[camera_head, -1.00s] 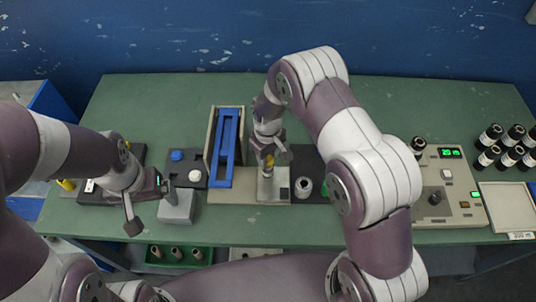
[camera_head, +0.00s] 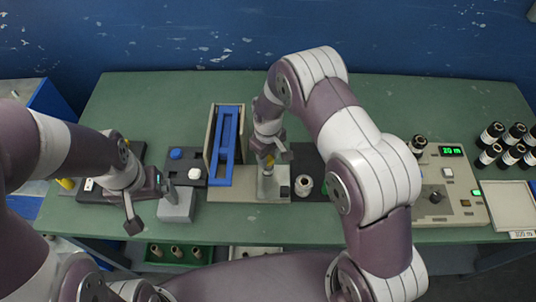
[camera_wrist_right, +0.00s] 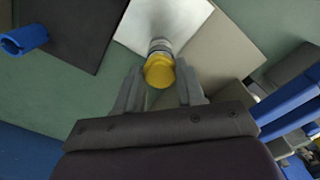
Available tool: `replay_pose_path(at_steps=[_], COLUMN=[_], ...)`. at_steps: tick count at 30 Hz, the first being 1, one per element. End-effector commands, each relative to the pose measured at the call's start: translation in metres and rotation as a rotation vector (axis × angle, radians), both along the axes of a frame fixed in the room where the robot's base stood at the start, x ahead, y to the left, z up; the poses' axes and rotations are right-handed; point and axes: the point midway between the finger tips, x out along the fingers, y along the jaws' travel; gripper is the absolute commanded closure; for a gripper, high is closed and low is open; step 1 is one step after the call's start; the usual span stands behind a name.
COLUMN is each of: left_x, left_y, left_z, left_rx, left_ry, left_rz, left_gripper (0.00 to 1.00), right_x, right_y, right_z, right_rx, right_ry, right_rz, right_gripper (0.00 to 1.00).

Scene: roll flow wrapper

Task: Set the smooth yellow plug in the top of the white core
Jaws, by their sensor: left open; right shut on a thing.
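My right gripper (camera_wrist_right: 160,88) is shut on the yellow plug (camera_wrist_right: 159,73), whose round yellow top shows between the fingers. I cannot tell whether plug and cylinder touch or how deep the plug sits. They are above a bright metal plate (camera_head: 272,188). My left gripper (camera_head: 150,205) is open and empty, beside a grey block.
A tall blue-and-beige frame (camera_head: 226,145) stands just left of the right gripper. A pale ring-shaped piece (camera_head: 303,185) sits on a dark base to the right. The grey block (camera_head: 176,206) is beside the left gripper.

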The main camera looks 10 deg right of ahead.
Motion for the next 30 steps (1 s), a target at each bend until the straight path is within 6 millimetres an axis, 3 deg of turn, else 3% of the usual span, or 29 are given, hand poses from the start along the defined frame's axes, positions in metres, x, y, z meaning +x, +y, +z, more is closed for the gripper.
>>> replay_pose_path(at_steps=[9, 10, 12, 18, 19, 21, 30], left_x=[0.0000, 0.0000, 0.0000, 0.0000, 0.0000, 0.0000, 0.0000], left_y=[0.0000, 0.0000, 0.0000, 0.0000, 0.0000, 0.0000, 0.0000], left_z=[-0.0011, -0.0011, -0.0011, -0.0011, -0.0011, -0.0011, -0.0003], left_rx=[0.000, 0.000, 0.000, 0.000, 0.000, 0.000, 0.000], left_ry=[0.000, 0.000, 0.000, 0.000, 0.000, 0.000, 0.000], left_rz=[0.000, 0.000, 0.000, 0.000, 0.000, 0.000, 0.000], left_gripper=[0.07, 0.07, 0.07, 0.07, 0.07, 0.07, 0.07], right_x=[0.0000, 0.0000, 0.0000, 0.0000, 0.0000, 0.0000, 0.0000], right_y=[0.0001, 0.0001, 0.0001, 0.0001, 0.0001, 0.0001, 0.0001], right_z=[-0.0019, -0.0019, -0.0019, -0.0019, -0.0020, -0.0020, -0.0010], right_rx=[0.000, 0.000, 0.000, 0.000, 0.000, 0.000, 0.000], right_ry=[0.000, 0.000, 0.000, 0.000, 0.000, 0.000, 0.000], right_rz=[0.000, 0.000, 0.000, 0.000, 0.000, 0.000, 0.000], right_gripper=[0.89, 0.55, 0.32, 0.32, 0.29, 0.06, 0.06])
